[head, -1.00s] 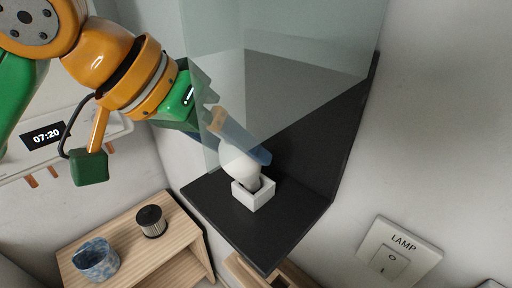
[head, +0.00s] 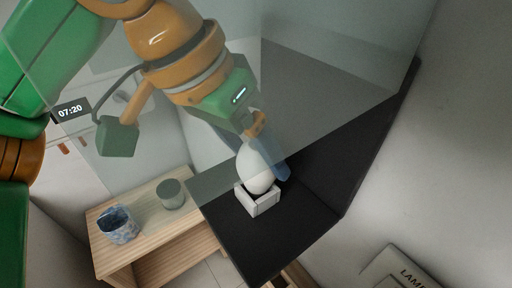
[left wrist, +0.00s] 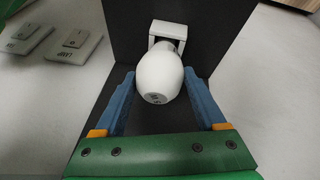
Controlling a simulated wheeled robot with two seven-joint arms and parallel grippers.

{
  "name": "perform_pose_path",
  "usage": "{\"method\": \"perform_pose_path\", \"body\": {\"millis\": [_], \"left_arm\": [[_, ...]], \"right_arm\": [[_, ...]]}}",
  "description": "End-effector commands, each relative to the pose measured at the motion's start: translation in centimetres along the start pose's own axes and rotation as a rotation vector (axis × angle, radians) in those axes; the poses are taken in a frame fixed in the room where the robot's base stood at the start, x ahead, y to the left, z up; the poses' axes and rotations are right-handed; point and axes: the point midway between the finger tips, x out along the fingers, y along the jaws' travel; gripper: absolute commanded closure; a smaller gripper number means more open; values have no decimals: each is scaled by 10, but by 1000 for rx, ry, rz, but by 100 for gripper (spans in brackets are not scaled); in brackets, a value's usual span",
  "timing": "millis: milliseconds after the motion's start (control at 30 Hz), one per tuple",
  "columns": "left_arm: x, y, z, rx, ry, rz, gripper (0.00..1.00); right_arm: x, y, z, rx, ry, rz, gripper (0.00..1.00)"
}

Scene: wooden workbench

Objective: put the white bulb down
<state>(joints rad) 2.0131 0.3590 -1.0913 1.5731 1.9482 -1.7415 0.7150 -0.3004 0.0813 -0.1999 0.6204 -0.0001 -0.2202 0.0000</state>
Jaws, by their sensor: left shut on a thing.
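The white bulb (head: 256,170) sits with its neck end at a small white open box (head: 264,203) on a black shelf (head: 240,238). My left gripper (head: 268,158) reaches down to it from the upper left, its blue fingers on both sides of the bulb. In the left wrist view the bulb (left wrist: 160,77) is between the fingertips of the gripper (left wrist: 160,75), its rounded, marked end towards me. The white box (left wrist: 168,32) is just beyond it. The gripper is shut on the bulb. How deep the neck sits in the box is hidden. My right gripper is not in view.
A clear glass pane (head: 330,50) stands around the shelf, and my left arm shows through it. A wooden stand (head: 150,238) at lower left holds a blue patterned cup (head: 118,225) and a dark cylinder (head: 171,194). A LAMP switch plate (head: 395,272) is at lower right.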

Motion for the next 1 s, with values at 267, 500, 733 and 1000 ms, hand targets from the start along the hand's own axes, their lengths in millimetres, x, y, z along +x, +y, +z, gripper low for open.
{"method": "perform_pose_path", "body": {"millis": [267, 500, 733, 1000], "left_arm": [[3, -1, 1, 0, 0, 1, 0], [2, 0, 1, 0, 1, 0, 0], [-16, 1, -2, -3, 5, -1, 0], [-50, -22, 43, -3, 6, 1, 0]], "right_arm": [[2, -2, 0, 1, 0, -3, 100], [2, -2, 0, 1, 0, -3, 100], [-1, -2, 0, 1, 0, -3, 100], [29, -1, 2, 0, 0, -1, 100]]}}
